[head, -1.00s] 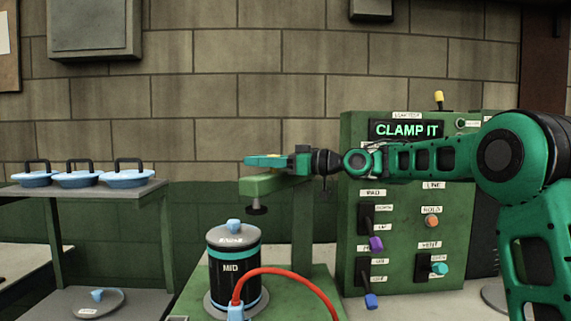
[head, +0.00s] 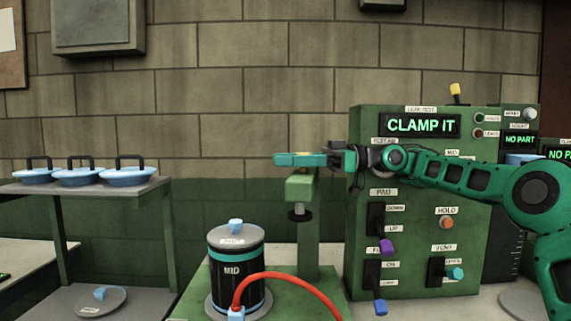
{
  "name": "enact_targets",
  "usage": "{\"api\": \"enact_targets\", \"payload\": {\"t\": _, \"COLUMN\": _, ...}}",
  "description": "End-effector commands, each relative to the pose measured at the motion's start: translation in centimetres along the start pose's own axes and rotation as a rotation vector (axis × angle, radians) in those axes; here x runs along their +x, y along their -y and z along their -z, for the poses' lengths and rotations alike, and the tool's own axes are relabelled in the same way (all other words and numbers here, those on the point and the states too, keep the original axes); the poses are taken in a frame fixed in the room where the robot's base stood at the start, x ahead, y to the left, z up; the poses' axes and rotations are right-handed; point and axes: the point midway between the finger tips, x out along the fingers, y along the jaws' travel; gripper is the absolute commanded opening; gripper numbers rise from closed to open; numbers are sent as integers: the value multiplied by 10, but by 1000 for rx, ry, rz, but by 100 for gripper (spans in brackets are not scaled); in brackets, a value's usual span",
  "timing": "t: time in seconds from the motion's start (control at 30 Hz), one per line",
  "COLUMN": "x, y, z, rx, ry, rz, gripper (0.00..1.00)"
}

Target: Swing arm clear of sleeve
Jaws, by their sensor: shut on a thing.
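The rubber sleeve (head: 237,294) is a black upright cylinder labelled MID, with a teal band. A grey cap (head: 236,240) with a light-blue knob sits on its top. The green swing arm (head: 300,188) is on a green post to the right of the sleeve and seems farther back. Its round dark pad (head: 299,214) hangs below it, apart from the sleeve and right of the cap. My gripper (head: 292,159) is above the swing arm, its teal fingers shut on a small yellow handle (head: 296,154). The fingers hide most of the handle.
A red hose (head: 290,277) curves from a blue fitting at the sleeve's foot. A green control panel (head: 410,203) with levers and a CLAMP IT display stands close on the right. Blue lidded plugs (head: 77,177) sit on a shelf at left. Space between shelf and sleeve is open.

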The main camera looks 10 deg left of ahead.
Motion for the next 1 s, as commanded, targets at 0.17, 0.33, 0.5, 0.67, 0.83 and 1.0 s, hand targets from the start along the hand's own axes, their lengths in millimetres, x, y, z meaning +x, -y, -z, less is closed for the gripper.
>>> {"api": "enact_targets", "payload": {"t": 0.17, "x": -3, "y": -5, "z": 3, "rx": -1, "ry": -5, "rz": -13, "gripper": 0}}
{"api": "enact_targets", "payload": {"t": 0.33, "x": -3, "y": -5, "z": 3, "rx": -1, "ry": -5, "rz": -12, "gripper": 0}}
{"api": "enact_targets", "payload": {"t": 0.5, "x": -2, "y": -4, "z": 2, "rx": -1, "ry": -4, "rz": -9, "gripper": 45}}
{"api": "enact_targets", "payload": {"t": 0.67, "x": 0, "y": -2, "z": 2, "rx": -1, "ry": -2, "rz": -4, "gripper": 45}}
{"api": "enact_targets", "payload": {"t": 0.83, "x": -2, "y": -2, "z": 1, "rx": 0, "ry": -2, "rz": -2, "gripper": 45}}
{"api": "enact_targets", "payload": {"t": 1.0, "x": -20, "y": -3, "z": 0, "rx": 2, "ry": -3, "rz": -4, "gripper": 45}}
